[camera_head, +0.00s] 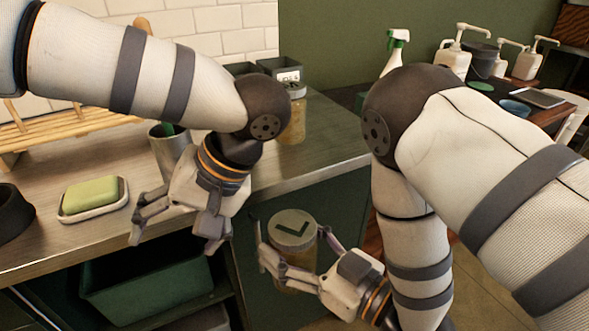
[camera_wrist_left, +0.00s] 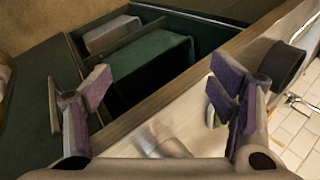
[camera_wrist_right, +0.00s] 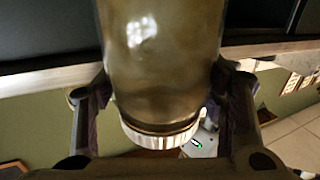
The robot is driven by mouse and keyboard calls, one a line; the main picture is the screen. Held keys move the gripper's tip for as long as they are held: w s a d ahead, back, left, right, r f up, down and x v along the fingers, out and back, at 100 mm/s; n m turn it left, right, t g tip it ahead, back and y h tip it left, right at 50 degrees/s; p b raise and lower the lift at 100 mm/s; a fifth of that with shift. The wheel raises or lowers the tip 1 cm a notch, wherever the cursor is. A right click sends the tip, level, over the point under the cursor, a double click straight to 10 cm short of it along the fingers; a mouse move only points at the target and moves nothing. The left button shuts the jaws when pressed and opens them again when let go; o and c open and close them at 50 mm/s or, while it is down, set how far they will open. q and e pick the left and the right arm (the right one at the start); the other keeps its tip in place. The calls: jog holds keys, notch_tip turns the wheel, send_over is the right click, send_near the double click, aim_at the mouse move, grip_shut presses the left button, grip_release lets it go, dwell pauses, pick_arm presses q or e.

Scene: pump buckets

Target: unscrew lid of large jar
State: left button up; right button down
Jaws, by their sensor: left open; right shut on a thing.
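The large jar (camera_head: 292,258) is a clear jar with yellowish-brown contents. Its pale lid (camera_head: 292,229) carries a dark L and is on the jar. My right gripper (camera_head: 291,244) is shut around the jar, holding it roughly upright in front of the counter edge. The right wrist view shows the jar body (camera_wrist_right: 160,60) between the fingers and the ribbed lid (camera_wrist_right: 158,134) at its end. My left gripper (camera_head: 174,243) is open and empty, left of the jar and apart from it, by the counter's front edge. Its spread fingers (camera_wrist_left: 160,88) show in the left wrist view.
A green sponge on a white dish (camera_head: 93,215) and a metal cup (camera_head: 168,152) stand on the counter (camera_head: 60,245). Another jar (camera_head: 293,128) stands further back. A green bin (camera_head: 150,288) sits below. Pump bottles (camera_head: 453,62) and a spray bottle (camera_head: 396,50) are behind at right.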

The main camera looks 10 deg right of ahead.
pick_arm(q)
jog(key=d+r+m+t+h, duration=0.1)
jog(key=d+r+t+h, duration=0.1)
jog(key=d+r, duration=0.6)
jog(key=m+g+h, duration=0.2)
jog(key=m+h, duration=0.2)
jog(key=h, duration=0.1)
send_over(295, 224)
jog(key=shift+a, duration=0.1)
notch_tip(295, 224, down, 7)
jog(key=shift+f, duration=0.45)
